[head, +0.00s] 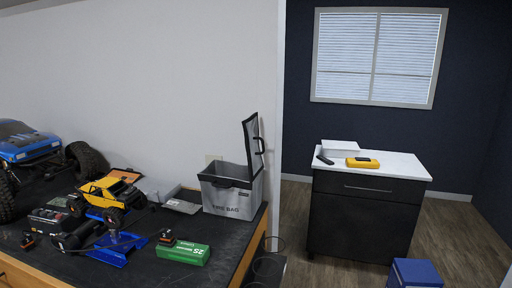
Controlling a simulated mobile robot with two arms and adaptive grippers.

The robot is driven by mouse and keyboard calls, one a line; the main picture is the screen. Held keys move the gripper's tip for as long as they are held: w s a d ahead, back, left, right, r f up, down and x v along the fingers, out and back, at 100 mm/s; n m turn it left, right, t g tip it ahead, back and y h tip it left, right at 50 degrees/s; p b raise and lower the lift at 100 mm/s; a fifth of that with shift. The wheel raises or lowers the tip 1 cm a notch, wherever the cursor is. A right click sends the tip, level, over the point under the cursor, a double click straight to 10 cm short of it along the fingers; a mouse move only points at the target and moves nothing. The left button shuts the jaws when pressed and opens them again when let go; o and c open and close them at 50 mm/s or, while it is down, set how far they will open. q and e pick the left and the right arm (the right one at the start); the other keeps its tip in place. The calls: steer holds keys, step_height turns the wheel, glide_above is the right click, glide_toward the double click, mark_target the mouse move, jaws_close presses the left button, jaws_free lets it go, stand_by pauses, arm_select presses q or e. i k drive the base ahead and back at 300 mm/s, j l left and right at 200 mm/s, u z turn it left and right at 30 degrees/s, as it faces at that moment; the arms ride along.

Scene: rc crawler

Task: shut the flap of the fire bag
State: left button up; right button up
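The fire bag (230,200) is a silver-grey box with dark trim and printed lettering. It stands near the right end of the dark workbench, by the wall. Its flap (252,143) stands open, raised steeply at the bag's right side, with a dark handle on it. The inside of the bag is mostly hidden by its front wall. Neither of my grippers shows in the head view.
The workbench (150,262) holds a yellow crawler (105,193), a large blue truck (28,142), a green battery box (183,252), a blue stand (113,243) and a grey tray (182,206). A dark cabinet (362,216) stands right, beyond a floor gap.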

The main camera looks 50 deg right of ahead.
mark_target(251, 127)
steer(key=z, duration=1.65)
